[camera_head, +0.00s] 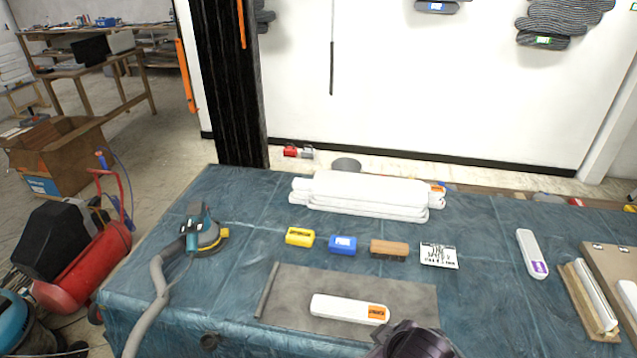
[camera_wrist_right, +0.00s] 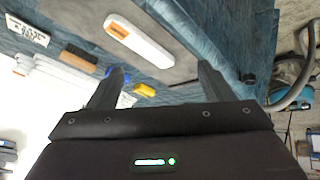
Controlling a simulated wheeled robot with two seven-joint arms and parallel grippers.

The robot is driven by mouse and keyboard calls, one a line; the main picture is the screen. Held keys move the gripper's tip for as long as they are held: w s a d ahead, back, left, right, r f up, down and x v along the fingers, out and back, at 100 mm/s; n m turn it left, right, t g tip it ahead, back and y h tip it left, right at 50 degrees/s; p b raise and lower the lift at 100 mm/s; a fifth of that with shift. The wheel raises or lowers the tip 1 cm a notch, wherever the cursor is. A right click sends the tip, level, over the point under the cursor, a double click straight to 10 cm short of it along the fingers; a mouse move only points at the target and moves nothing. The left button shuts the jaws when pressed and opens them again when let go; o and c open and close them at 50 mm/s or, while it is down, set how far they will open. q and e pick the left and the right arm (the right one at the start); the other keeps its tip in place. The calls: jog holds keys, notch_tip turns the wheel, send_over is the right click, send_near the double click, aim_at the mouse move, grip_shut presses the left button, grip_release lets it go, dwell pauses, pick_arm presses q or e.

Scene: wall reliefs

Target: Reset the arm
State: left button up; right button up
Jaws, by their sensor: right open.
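My right arm (camera_head: 412,342) enters at the bottom of the head view, over the front edge of the table, and its fingertips are not clear there. In the right wrist view my right gripper (camera_wrist_right: 165,80) is open, with two dark fingers apart and nothing between them. A white box with an orange label (camera_head: 350,309) lies on the grey mat (camera_head: 410,292), left of the arm in the head view. The same white box (camera_wrist_right: 140,40) shows beyond the fingers in the right wrist view. My left gripper is not in view.
On the blue-covered table (camera_head: 480,300) are a sander (camera_head: 205,236), a yellow block (camera_head: 300,237), a blue block (camera_head: 343,245), a brown block (camera_head: 389,249), a label card (camera_head: 438,255), stacked white packs (camera_head: 368,193) and a white-purple case (camera_head: 532,253). A wooden case (camera_head: 613,275) stands right.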

jog(key=s+d+r+m+g+h, duration=0.25)
jog(key=s+d+m, duration=0.45)
jog(key=s, duration=0.4)
notch_tip(320, 180, down, 35)
jog(key=s+n+g+b, duration=0.1)
jog(key=s+g+b, duration=0.1)
jog(key=s+b, duration=0.15)
jog(key=s+d+f+b, duration=0.1)
jog(key=s+d+f, duration=0.1)
jog(key=s+f, duration=0.7)
jog(key=s+d+f+b, duration=0.2)
jog(key=s+f, duration=0.7)
jog(key=f, duration=0.1)
jog(key=shift+f+g+y, duration=0.2)
jog(key=shift+g+y, duration=0.15)
